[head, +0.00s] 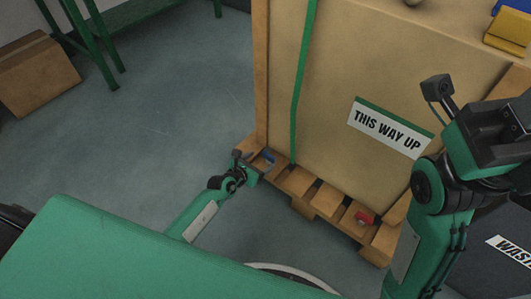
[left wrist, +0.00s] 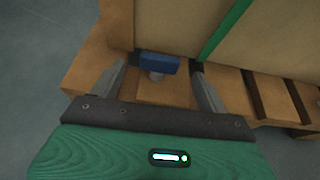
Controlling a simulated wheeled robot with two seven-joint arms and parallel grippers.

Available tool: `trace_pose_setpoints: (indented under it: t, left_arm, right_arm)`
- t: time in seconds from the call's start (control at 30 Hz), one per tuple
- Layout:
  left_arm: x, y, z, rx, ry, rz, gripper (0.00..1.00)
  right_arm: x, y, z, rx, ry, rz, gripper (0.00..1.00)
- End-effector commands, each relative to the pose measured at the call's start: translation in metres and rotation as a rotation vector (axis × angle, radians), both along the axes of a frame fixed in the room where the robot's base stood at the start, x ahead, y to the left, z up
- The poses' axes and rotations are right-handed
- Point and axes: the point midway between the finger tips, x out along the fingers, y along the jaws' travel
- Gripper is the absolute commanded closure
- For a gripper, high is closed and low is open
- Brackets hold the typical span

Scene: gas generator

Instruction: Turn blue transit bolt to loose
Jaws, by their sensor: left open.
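The blue transit bolt (left wrist: 158,65) has a blue bar head on a pale round shank. It stands on the wooden pallet at the crate's left corner. In the head view the blue bolt (head: 269,156) is small and partly beside my gripper. My left gripper (head: 256,163) is low at that corner. In the left wrist view the open left gripper (left wrist: 158,72) has one finger on each side of the bolt head, with gaps between. I cannot tell whether a finger touches it. My right arm is at the right of the head view; its fingertips are not clearly seen.
The large crate (head: 330,70) with a "THIS WAY UP" sign (head: 390,128) and a green strap (head: 302,80) stands on the pallet (head: 298,182). A red bolt (head: 365,218) is on the pallet further right. A dark waste bin (head: 490,240) is at lower right. Floor left of the pallet is clear.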

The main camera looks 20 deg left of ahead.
Motion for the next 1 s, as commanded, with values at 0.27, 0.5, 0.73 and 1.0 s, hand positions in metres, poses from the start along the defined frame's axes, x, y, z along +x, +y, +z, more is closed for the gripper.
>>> trace_pose_setpoints:
  t: [0.27, 0.5, 0.73, 1.0]
  left_arm:
    - [-0.046, 0.016, 0.022, 0.002, 0.001, -0.001, 0.24]
    - [-0.062, 0.022, 0.028, 0.002, 0.001, 0.001, 0.24]
    - [-0.063, 0.022, 0.028, 0.001, 0.000, 0.001, 0.24]
    - [-0.063, 0.022, 0.028, 0.001, 0.000, 0.001, 0.24]
  right_arm:
    - [0.004, -0.001, -0.003, -0.020, 0.044, -0.014, 0.64]
    - [0.007, -0.007, -0.008, -0.012, 0.061, -0.031, 0.64]
    - [0.007, -0.008, -0.010, -0.011, 0.062, -0.033, 0.64]
    - [0.007, -0.008, -0.009, -0.010, 0.061, -0.033, 0.64]
